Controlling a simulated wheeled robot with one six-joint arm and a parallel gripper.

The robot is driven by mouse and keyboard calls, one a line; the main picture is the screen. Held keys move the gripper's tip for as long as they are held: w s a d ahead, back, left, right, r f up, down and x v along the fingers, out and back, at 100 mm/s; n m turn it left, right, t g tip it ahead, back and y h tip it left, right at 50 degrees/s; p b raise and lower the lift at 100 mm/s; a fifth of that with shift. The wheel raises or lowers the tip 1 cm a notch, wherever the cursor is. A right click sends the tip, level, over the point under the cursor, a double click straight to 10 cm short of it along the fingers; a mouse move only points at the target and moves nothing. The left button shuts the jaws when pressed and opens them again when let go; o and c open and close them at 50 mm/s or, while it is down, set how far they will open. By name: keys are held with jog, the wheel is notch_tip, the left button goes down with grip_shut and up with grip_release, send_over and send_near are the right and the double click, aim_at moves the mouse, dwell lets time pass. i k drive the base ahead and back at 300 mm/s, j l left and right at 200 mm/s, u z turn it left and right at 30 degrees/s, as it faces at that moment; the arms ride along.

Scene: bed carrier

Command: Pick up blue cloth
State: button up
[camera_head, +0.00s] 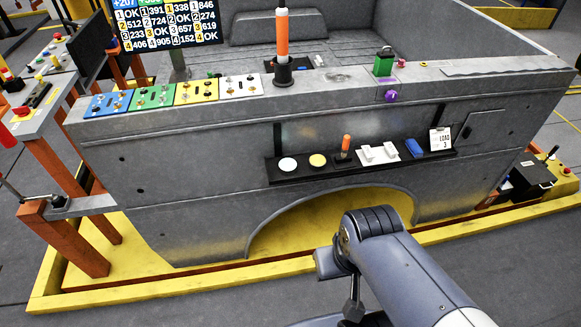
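A small blue piece that looks like the blue cloth (414,147) lies on the narrow black shelf (310,169) on the side of the grey truck-bed body. It sits between the white switch-like parts (379,153) and a white card (440,139) marked "LOAD 3". My arm reaches in from the lower right, and its bent joint is below the shelf, in front of the wheel arch. I cannot make out my gripper's fingers in this view. Nothing of mine touches the blue piece.
The shelf also bears a white disc (287,164), a yellow disc (318,160) and an orange-handled stick (346,146). A yellow floor frame (180,287) runs along the base.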

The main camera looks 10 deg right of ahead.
aim_at(415, 150)
jog(key=i+l+z, duration=0.1)
jog(key=l, duration=0.35)
jog(key=i+l+z, duration=0.1)
jog(key=i+l, duration=0.15)
jog(key=l, duration=0.15)
jog(key=i+l+z, duration=0.1)
jog(key=l, duration=0.3)
jog(key=i+l+z, duration=0.15)
jog(key=i+l, duration=0.15)
jog(key=i+l+z, duration=0.1)
jog(key=l, duration=0.35)
jog(key=i, duration=0.1)
